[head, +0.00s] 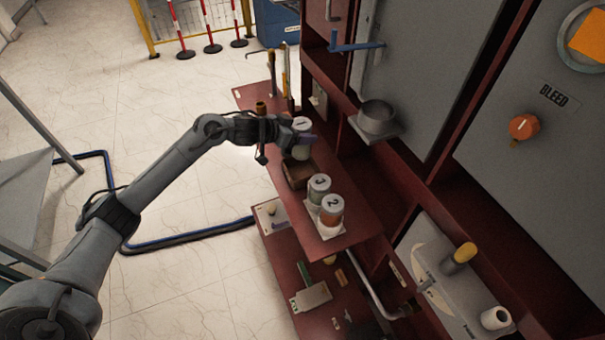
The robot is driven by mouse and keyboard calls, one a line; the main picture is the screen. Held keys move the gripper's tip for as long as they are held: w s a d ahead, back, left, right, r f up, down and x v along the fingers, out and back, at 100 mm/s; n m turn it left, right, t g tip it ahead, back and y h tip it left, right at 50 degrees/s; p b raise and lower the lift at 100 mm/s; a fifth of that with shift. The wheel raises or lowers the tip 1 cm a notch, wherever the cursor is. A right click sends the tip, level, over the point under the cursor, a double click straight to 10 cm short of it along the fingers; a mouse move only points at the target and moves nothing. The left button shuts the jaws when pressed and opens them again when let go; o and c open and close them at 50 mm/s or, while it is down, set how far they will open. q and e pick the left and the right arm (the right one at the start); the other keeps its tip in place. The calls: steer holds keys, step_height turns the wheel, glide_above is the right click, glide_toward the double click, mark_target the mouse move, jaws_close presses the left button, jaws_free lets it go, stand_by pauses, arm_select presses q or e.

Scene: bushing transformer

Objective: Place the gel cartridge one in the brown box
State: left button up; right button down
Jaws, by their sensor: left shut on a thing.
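My left gripper (304,137) is shut on the gel cartridge one (301,153), a pale cylinder with a dark mark on its light top. The gripper partly covers the cartridge. The small open brown box (297,180) stands on the dark red shelf, just below the cartridge in the head view. The cartridge appears above or at the far edge of the box; I cannot tell its exact height or whether they touch. My right gripper is not in view.
Cartridge three (319,187) and cartridge two (331,212) stand on a white holder (327,232) at the shelf's near end. Upright tools (285,72) stand at its far end. A grey cup (377,117) sits on a bracket to the right, by the cabinet wall.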

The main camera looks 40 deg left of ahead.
mark_target(301, 155)
arm_select(q)
step_height(301, 155, down, 9)
steer(key=b, duration=0.3)
steer(key=shift+f, duration=0.45)
steer(key=o, duration=1.2)
steer(key=shift+f, duration=0.15)
steer(key=shift+o, duration=0.2)
